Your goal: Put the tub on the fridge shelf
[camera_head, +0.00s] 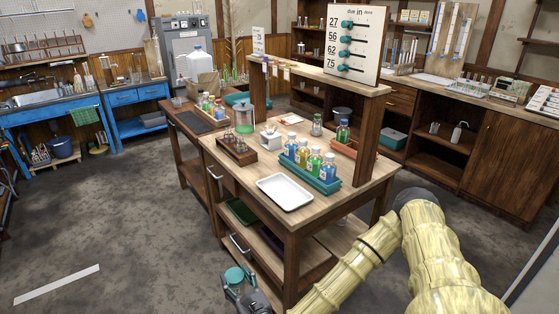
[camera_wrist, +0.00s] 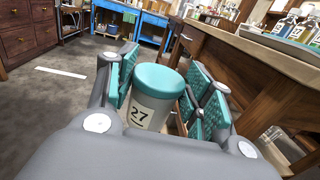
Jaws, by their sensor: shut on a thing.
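The tub (camera_wrist: 148,110) is pale with a teal lid and a label reading 27. It stands about upright between the teal finger pads of my gripper (camera_wrist: 163,88), which is shut on it. In the head view my gripper (camera_head: 243,290) is low at the bottom edge, in front of the wooden bench, and the tub's teal lid (camera_head: 236,274) shows there. The tub's lower part is partly hidden by my gripper. A tall grey metal cabinet (camera_head: 188,52) stands at the back wall; I cannot tell whether it is the fridge. No fridge shelf shows clearly.
The wooden bench (camera_head: 222,148) holds a white tray (camera_head: 285,193), a teal rack of bottles (camera_head: 322,183) and a board of numbers (camera_head: 357,42). Its open lower shelves are close to my gripper. A blue bench (camera_head: 50,117) stands at the left. The grey floor (camera_head: 120,215) between is clear.

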